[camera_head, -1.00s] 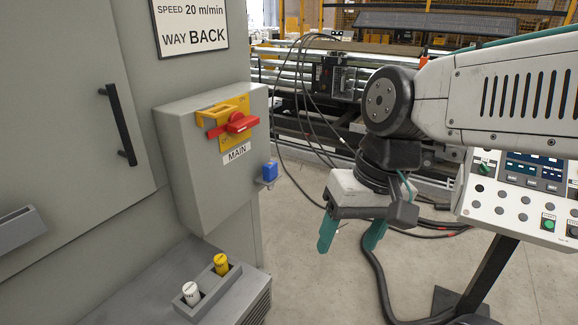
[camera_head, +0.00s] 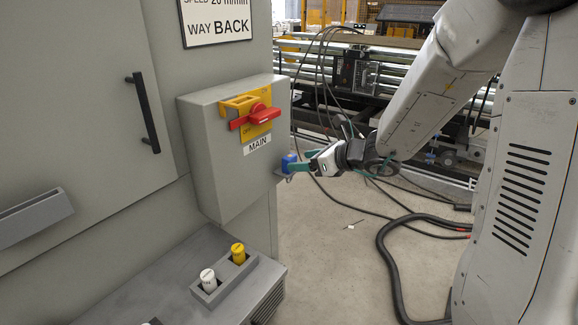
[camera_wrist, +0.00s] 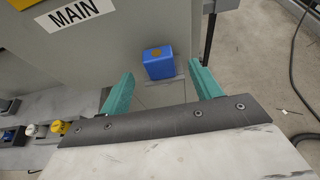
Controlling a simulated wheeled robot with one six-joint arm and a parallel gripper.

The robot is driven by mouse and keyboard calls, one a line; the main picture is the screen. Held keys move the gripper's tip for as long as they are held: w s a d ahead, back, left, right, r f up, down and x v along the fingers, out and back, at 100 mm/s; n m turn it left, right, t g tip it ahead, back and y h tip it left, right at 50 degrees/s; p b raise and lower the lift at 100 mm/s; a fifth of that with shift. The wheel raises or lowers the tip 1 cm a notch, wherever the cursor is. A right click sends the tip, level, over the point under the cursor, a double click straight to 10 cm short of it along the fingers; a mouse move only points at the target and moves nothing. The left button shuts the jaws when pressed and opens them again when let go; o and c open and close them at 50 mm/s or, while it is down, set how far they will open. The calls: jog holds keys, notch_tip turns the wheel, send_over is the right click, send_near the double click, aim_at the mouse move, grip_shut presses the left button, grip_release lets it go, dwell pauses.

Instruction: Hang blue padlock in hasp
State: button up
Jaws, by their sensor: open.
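The blue padlock (camera_head: 289,161) sits at the right side of the grey switch box, on a small ledge. In the wrist view the padlock (camera_wrist: 158,64) shows as a blue block between and just beyond the fingertips; its shackle cannot be made out. My gripper (camera_head: 296,163) is open, its teal fingers reaching left towards the padlock. In the wrist view my gripper (camera_wrist: 160,82) has one finger to each side of the padlock, with gaps showing. The yellow hasp piece (camera_head: 238,103) is on the front of the box, beside the red rotary handle (camera_head: 255,116).
The grey switch box (camera_head: 215,150) with its MAIN label stands out from the cabinet (camera_head: 70,100). Below are a white knob (camera_head: 208,279) and a yellow knob (camera_head: 238,253) on a ledge. Cables (camera_head: 385,255) lie on the floor to the right.

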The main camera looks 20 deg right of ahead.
jog(key=x, duration=0.5)
jog(key=shift+w+a+f, duration=0.2)
jog(key=shift+w+f, duration=0.05)
jog(key=shift+f, duration=0.1)
jog(key=c, duration=1.1)
